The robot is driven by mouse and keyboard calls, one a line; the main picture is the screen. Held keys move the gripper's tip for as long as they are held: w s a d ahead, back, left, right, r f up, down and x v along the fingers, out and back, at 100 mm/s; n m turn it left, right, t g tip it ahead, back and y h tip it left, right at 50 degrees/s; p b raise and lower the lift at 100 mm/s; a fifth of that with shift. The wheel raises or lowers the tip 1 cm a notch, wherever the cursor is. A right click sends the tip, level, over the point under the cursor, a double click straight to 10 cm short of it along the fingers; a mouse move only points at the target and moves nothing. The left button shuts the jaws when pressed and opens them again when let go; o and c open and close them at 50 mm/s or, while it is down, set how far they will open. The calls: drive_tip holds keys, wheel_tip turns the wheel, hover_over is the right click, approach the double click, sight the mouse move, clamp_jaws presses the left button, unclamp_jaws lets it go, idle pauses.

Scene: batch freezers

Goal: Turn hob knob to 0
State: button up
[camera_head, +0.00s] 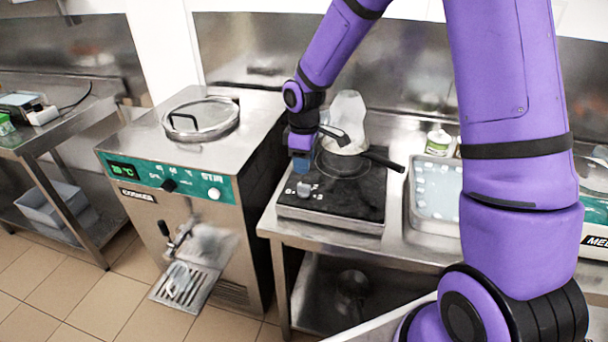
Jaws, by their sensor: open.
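The hob (357,205) is a black-topped unit with a steel front on the steel counter. A small grey knob (304,189) is near its front left corner; its pointer and marks are too small to read. My gripper (301,167) points down just above and behind the knob, and I see a small gap between them. The jaws are open, but the fingers are small and partly hidden by the wrist. A pan (343,160) with a dark handle sits on the back of the hob, close to the right of my gripper.
A clear container (347,112) stands behind the pan. A steel tray (436,198) and a small tub (438,142) are to the right on the counter. A batch freezer (170,222) with a round lid stands at the left. My arm covers the right side.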

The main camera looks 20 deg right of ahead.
drive_tip(key=shift+r, duration=1.55)
